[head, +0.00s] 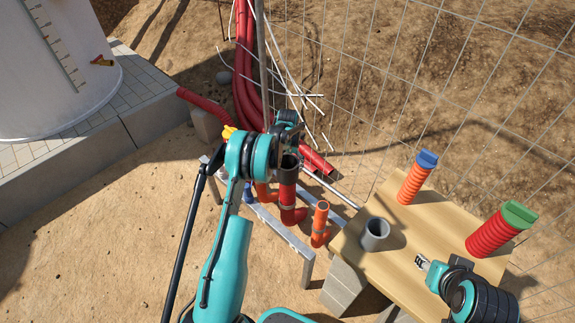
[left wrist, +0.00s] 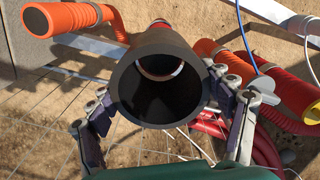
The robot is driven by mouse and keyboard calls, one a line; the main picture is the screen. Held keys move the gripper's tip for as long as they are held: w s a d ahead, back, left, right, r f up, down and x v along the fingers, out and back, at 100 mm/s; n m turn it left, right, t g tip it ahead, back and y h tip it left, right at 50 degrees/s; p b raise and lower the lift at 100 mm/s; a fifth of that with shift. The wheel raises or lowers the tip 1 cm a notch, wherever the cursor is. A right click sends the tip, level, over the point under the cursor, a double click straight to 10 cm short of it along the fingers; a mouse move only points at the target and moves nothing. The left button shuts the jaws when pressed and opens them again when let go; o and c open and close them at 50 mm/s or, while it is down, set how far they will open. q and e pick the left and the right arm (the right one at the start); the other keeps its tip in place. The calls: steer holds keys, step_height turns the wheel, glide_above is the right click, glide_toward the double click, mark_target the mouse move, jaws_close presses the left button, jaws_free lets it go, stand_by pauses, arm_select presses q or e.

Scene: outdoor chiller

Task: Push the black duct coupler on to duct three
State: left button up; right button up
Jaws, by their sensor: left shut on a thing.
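The black duct coupler (head: 288,173) is a dark open tube. In the head view it stands upright at the top of a thick red duct (head: 288,197). My left gripper (head: 291,150) is at the coupler, partly hidden by my arm. In the left wrist view its fingers (left wrist: 168,112) close on both sides of the coupler (left wrist: 126,93), and I look into its open end. A reddish ring shows inside at the far end, in line with the tube. How far the coupler overlaps the duct is unclear. My right gripper (head: 422,263) is over the wooden table, apart from the objects there.
A thinner orange duct (head: 320,222) stands beside the red one, near a grey metal frame (head: 285,232). The wooden table (head: 402,246) holds a grey coupler (head: 376,235), an orange duct with blue cap (head: 415,182) and a red duct with green cap (head: 490,236). Wire fence stands behind.

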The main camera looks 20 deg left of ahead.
arm_select(q)
steer(key=shift+f, duration=1.6)
steer(key=shift+f, duration=0.2)
steer(key=shift+f, duration=1.15)
steer(key=o, duration=1.7)
steer(key=shift+r, duration=0.1)
step_height(320, 180, up, 7)
steer(key=p, duration=0.2)
steer(key=shift+p, duration=0.3)
